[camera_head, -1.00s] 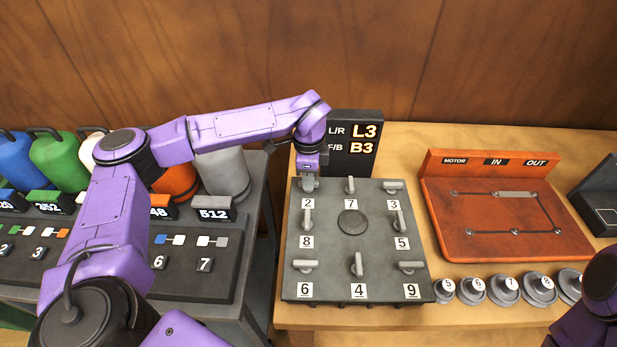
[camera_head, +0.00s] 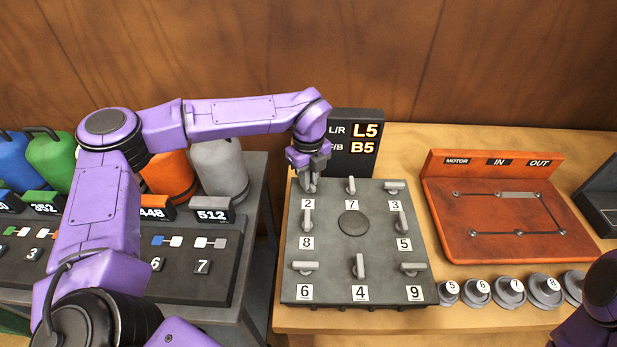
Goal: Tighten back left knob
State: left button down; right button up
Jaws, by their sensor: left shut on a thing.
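The grey square plate (camera_head: 330,242) lies on the wooden table and carries several upright knobs around a dark round disc (camera_head: 353,223). The back left knob (camera_head: 310,186), above the label 2, is mostly hidden by my left gripper (camera_head: 309,180). My left gripper reaches down from above and is shut on this knob. The black display (camera_head: 357,155) behind the plate reads L5 in the L/R row and B5 in the F/B row. Part of my right arm shows at the lower right edge, but its gripper is out of view.
An orange board (camera_head: 500,215) marked MOTOR, IN and OUT stands right of the plate. Numbered round weights (camera_head: 510,292) line the table's front right. Coloured canisters (camera_head: 218,168) and a dark panel (camera_head: 195,270) stand on the left table. A wooden wall closes the back.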

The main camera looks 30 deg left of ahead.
pick_arm(q)
jog(key=m, duration=0.3)
jog(key=shift+r+m+p, duration=0.15)
jog(key=shift+m+p, duration=0.15)
jog(key=shift+m, duration=0.1)
jog(key=shift+m+p, duration=0.45)
jog(key=shift+m, duration=1.35)
jog(key=c, duration=1.1)
grip_release()
jog(key=shift+c, duration=0.2)
notch_tip(320, 180, up, 10)
jog(key=b, duration=0.2)
jog(key=shift+r, duration=0.2)
